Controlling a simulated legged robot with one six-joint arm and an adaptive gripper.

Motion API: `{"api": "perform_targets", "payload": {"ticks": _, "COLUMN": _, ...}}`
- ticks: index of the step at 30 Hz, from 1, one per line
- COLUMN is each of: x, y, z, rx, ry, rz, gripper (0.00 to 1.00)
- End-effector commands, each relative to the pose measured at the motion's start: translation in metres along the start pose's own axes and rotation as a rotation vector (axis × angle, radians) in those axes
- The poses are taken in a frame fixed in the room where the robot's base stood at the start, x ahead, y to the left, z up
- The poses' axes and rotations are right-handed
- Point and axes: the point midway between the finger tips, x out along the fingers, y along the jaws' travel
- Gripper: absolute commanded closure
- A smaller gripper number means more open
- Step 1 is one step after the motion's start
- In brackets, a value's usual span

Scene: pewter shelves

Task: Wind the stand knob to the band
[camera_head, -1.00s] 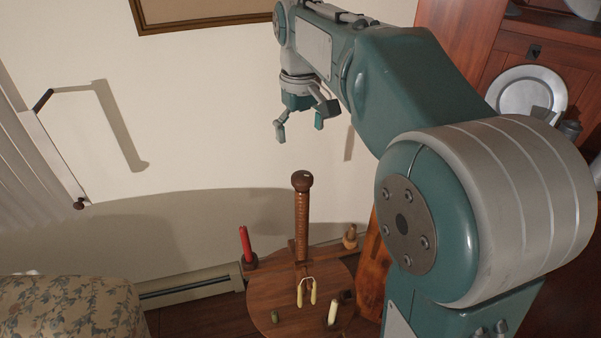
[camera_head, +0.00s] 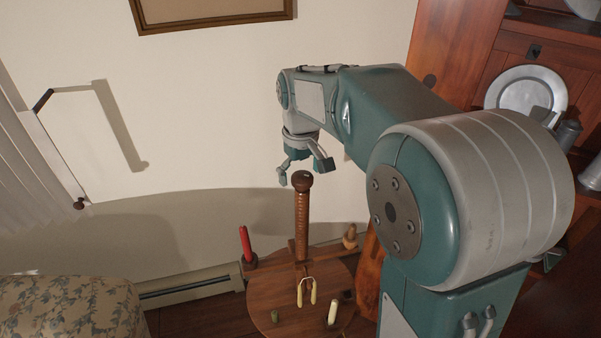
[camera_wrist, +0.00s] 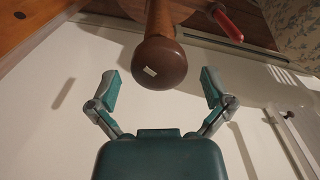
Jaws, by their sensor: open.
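The stand knob (camera_head: 302,181) is a dark brown ball on top of an upright threaded wooden post (camera_head: 301,222). In the wrist view the knob (camera_wrist: 160,64) carries a small white mark and shows centrally, between and slightly beyond my fingertips. My gripper (camera_head: 303,172) points down right at the knob's height or just above it, with its teal fingers (camera_wrist: 160,84) spread to either side. Gaps show on both sides, so the fingers do not touch it. I cannot make out a distinct band on the post.
The post rises from a round wooden table (camera_head: 268,291). A floral armchair (camera_head: 70,310) is at left; shelves with a pewter plate (camera_head: 525,92) are at right.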

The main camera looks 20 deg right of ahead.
Motion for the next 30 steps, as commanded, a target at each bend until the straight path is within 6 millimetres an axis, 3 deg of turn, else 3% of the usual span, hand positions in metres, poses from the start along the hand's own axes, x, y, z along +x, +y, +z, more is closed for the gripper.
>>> {"api": "perform_targets", "payload": {"ticks": 1, "x": -0.0002, "y": 0.0, "z": 0.0, "rx": 0.0, "ry": 0.0, "rz": 0.0, "gripper": 0.0}}
{"api": "perform_targets", "payload": {"ticks": 6, "x": -0.0004, "y": 0.0, "z": -0.0001, "rx": 0.0, "ry": 0.0, "rz": 0.0, "gripper": 0.76}}
{"api": "perform_targets", "payload": {"ticks": 7, "x": -0.0003, "y": 0.0, "z": -0.0001, "rx": 0.0, "ry": 0.0, "rz": 0.0, "gripper": 0.82}}
{"api": "perform_targets", "payload": {"ticks": 23, "x": 0.0012, "y": -0.0001, "z": 0.0005, "rx": 0.047, "ry": -0.004, "rz": -0.002, "gripper": 0.82}}
{"api": "perform_targets", "payload": {"ticks": 24, "x": 0.0013, "y": -0.0002, "z": 0.0006, "rx": 0.047, "ry": -0.004, "rz": -0.002, "gripper": 0.25}}
{"api": "perform_targets", "payload": {"ticks": 25, "x": 0.0013, "y": -0.0002, "z": 0.0006, "rx": 0.047, "ry": -0.005, "rz": -0.002, "gripper": 0.12}}
{"api": "perform_targets", "payload": {"ticks": 26, "x": 0.0012, "y": -0.0001, "z": 0.0005, "rx": 0.047, "ry": -0.004, "rz": -0.002, "gripper": 0.0}}
{"api": "perform_targets", "payload": {"ticks": 30, "x": 0.0005, "y": 0.0, "z": 0.0003, "rx": 0.046, "ry": -0.002, "rz": -0.001, "gripper": 0.0}}
